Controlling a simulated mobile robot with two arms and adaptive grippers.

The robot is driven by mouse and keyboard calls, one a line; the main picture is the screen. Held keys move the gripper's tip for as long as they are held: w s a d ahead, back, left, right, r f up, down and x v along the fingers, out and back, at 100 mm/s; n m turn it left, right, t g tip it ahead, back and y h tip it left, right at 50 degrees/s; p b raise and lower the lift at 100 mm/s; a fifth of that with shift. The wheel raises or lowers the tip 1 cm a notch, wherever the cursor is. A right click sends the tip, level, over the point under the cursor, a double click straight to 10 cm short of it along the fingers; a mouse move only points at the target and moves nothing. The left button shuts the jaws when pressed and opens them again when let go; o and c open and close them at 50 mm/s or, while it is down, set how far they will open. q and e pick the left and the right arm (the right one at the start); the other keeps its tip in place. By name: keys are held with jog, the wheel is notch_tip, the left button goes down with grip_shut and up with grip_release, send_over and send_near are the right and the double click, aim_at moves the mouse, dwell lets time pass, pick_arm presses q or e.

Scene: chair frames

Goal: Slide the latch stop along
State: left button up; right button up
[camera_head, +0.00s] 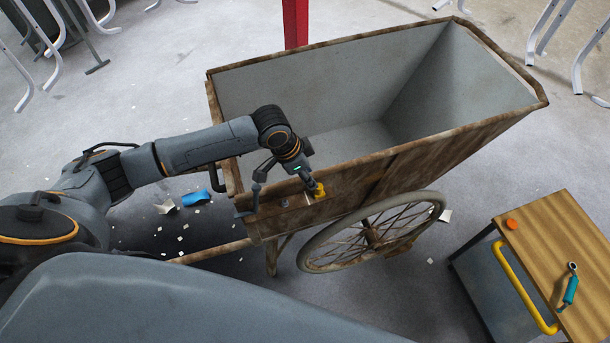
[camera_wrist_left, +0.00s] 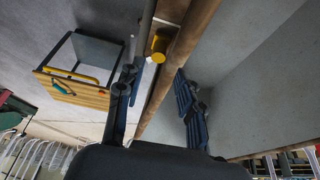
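A yellow knob (camera_head: 319,190), which looks like the latch stop, sits on the near wooden side of the cart (camera_head: 395,160), near its left end. It also shows in the left wrist view (camera_wrist_left: 160,44), beside the brown wooden rim (camera_wrist_left: 178,62). My left gripper (camera_head: 284,199) is open over this side, its fingers spread wide. One finger is close to the knob in the head view; I cannot tell whether they touch. In the left wrist view the open fingers (camera_wrist_left: 155,88) lie on either side of the rim, with nothing between them but the rim. My right gripper is not in view.
The cart's grey tub is empty, and a spoked wheel (camera_head: 372,233) stands below its side. A wood-topped cabinet (camera_head: 560,255) at the lower right holds a teal-handled tool (camera_head: 570,287) and an orange cap (camera_head: 512,224). A blue object (camera_head: 196,198) and scraps lie on the floor.

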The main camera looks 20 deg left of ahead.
aim_at(316, 191)
pick_arm(q)
jog(key=b+x, duration=0.3)
jog(key=shift+s+a+f, duration=0.2)
jog(key=shift+s+f, duration=0.05)
jog(key=shift+f, duration=0.05)
jog(key=b+x, duration=0.2)
jog(key=x, duration=0.1)
jog(key=shift+s+d+f, duration=0.1)
jog(key=shift+d+f, duration=0.15)
jog(key=shift+f, duration=0.3)
jog(key=shift+o, duration=0.6)
jog(key=c, duration=0.6)
jog(key=shift+r, duration=0.1)
grip_shut()
jog(key=shift+d+r, duration=0.1)
jog(key=shift+r, duration=0.15)
jog(key=o, duration=0.8)
grip_release()
jog(key=shift+w+a, duration=0.2)
jog(key=shift+w, duration=0.1)
jog(key=shift+c, duration=0.2)
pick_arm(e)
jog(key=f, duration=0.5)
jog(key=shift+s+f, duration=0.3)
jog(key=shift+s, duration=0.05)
